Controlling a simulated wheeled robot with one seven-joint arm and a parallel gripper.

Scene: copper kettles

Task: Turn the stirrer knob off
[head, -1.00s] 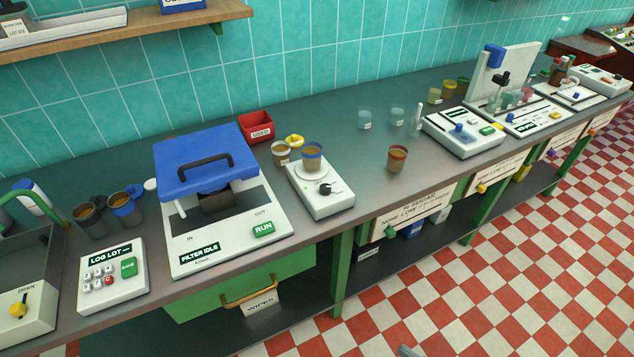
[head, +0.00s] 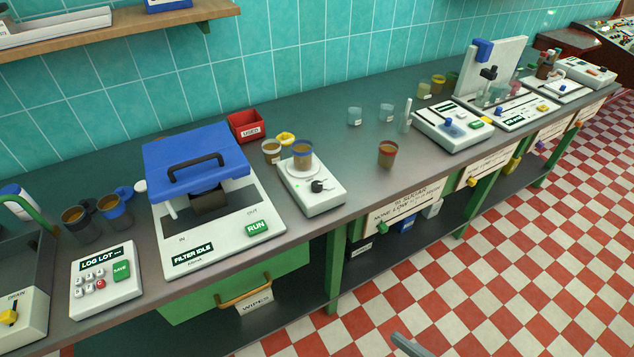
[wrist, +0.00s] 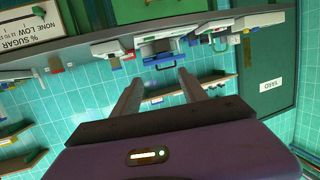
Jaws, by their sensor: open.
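The stirrer (head: 318,204) is a small white box with a round plate, standing on the bench right of the blue-lidded filter. Its black knob (head: 317,186) is on the top near the front right; I cannot read its setting. A brown-filled cup with a blue band (head: 302,157) stands on the stirrer's plate. My gripper (wrist: 160,79) is open in the wrist view, its two grey fingers apart with nothing between them. The stirrer is not clearly seen in the wrist view. A grey piece at the bottom edge of the head view may be part of my arm.
The filter machine (head: 217,235) stands close left of the stirrer. A red-banded cup (head: 387,154) stands to its right, and a red bin (head: 244,126) and small cup (head: 271,152) behind. Bench between stirrer and red-banded cup is clear. Checkered floor (head: 500,250) in front is open.

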